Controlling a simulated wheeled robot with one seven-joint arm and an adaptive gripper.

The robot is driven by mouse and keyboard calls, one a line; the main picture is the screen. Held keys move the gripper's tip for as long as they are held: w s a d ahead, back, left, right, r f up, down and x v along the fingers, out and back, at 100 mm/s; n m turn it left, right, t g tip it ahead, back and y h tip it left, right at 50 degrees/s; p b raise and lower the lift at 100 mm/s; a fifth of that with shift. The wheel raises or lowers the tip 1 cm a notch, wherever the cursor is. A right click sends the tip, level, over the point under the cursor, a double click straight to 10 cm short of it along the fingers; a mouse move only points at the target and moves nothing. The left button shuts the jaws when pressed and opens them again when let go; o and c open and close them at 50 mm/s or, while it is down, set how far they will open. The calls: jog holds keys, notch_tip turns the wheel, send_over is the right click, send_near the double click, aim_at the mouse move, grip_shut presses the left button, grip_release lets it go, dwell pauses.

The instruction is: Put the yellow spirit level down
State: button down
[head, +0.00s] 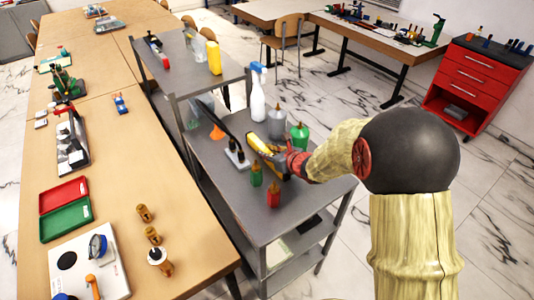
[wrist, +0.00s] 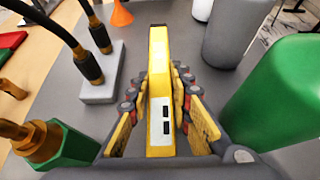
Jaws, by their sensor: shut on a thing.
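The yellow spirit level (wrist: 159,65) is a long yellow bar with a white panel and black marks. It stands between the finger pads of my gripper (wrist: 166,115), which is shut on it, in the wrist view. In the head view my gripper (head: 283,160) is over the grey shelf unit's lower front deck, and the yellow spirit level (head: 258,144) points away to the left. Whether its underside touches the deck cannot be told.
On the grey deck (head: 215,170) around my gripper stand green bottles (head: 299,136), a grey canister (head: 277,122), a red bottle (head: 273,194), a white spray bottle (head: 257,97) and a block with two black probes (head: 237,156). A wooden table (head: 120,190) is at left.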

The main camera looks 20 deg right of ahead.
jog(key=shift+f, duration=0.1)
jog(key=c, duration=2.1)
grip_release()
jog(key=o, duration=0.5)
